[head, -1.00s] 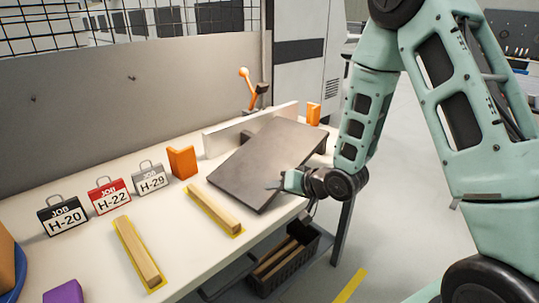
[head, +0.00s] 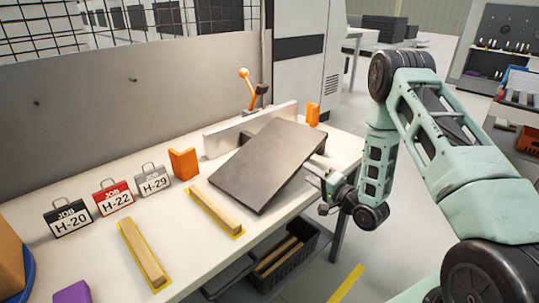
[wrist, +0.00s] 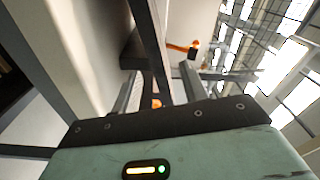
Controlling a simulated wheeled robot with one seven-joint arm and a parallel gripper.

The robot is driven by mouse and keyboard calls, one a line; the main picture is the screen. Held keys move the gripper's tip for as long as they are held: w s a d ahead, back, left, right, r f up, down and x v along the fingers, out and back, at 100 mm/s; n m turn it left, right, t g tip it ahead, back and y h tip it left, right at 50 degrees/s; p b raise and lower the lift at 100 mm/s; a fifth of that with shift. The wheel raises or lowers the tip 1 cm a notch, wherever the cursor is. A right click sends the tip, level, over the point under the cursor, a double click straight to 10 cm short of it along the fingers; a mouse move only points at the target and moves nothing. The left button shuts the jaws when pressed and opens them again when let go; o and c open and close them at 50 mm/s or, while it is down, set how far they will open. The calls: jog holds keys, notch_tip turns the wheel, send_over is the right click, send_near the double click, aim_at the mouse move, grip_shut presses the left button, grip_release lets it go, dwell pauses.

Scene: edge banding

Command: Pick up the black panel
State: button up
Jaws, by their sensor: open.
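The black panel (head: 262,168) lies tilted on the white workbench, its far part raised on a dark support against a pale upright fence. My gripper (head: 318,173) is at the panel's right edge, just over the bench's front side. In the wrist view, the open fingers (wrist: 160,92) stand to either side of a dark strip (wrist: 146,35), which looks like the panel seen edge-on. Whether either finger touches it, I cannot tell. The fingertips are partly hidden in the head view.
The pale fence (head: 222,139) and an orange-handled clamp (head: 248,90) stand behind the panel. A wooden strip (head: 215,210) lies to its left, near an orange block (head: 184,163). A dark crate (head: 285,255) sits below the bench.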

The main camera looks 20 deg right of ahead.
aim_at(289, 158)
jog(key=p+x, duration=0.3)
jog(key=x, duration=0.7)
jog(key=shift+w+f, duration=0.2)
jog(key=shift+w, duration=0.05)
grip_shut()
dwell(1.0)
jog(key=shift+w+r, duration=0.1)
jog(key=shift+r, duration=0.1)
